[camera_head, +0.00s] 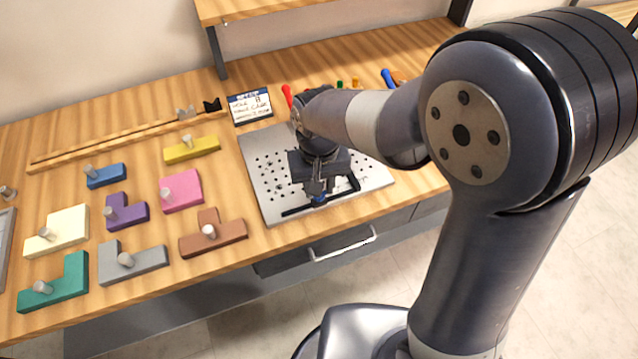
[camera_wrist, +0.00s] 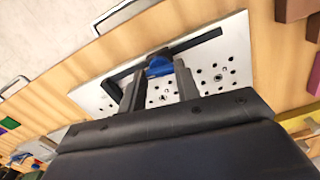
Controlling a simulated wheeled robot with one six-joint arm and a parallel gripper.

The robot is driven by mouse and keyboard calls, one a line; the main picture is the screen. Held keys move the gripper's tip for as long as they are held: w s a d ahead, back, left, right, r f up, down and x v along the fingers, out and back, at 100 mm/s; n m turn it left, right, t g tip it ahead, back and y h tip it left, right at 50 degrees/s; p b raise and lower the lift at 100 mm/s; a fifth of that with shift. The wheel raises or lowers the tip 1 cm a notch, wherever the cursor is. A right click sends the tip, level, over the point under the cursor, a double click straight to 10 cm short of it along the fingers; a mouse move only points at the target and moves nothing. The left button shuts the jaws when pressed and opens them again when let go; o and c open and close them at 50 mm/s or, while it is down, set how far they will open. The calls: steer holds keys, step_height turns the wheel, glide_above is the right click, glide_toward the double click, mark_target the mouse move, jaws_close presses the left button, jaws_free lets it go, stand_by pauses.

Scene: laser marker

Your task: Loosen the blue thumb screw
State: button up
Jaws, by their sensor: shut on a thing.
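The blue thumb screw (camera_wrist: 160,68) shows between my gripper's fingertips in the wrist view. In the head view only a small blue part of the screw (camera_head: 319,199) shows below my gripper (camera_head: 316,188). My gripper, also in the wrist view (camera_wrist: 159,78), is shut on the screw. The screw sits by a black bar fence (camera_head: 296,211) on the perforated metal plate (camera_head: 265,180). The fence (camera_wrist: 200,45) also shows behind the fingers in the wrist view. The screw's shaft is hidden.
Several coloured blocks with pegs, such as the brown one (camera_head: 213,238) and the pink one (camera_head: 181,190), lie left of the plate. A small sign (camera_head: 250,106) stands behind it. A drawer handle (camera_head: 342,245) juts out below the table's front edge. A shelf (camera_head: 255,8) overhangs the back.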

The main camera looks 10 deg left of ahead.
steer(key=shift+n, duration=0.9)
steer(key=o, duration=1)
step_height(320, 180, up, 11)
steer(key=shift+f, duration=0.1)
steer(key=shift+f, duration=0.1)
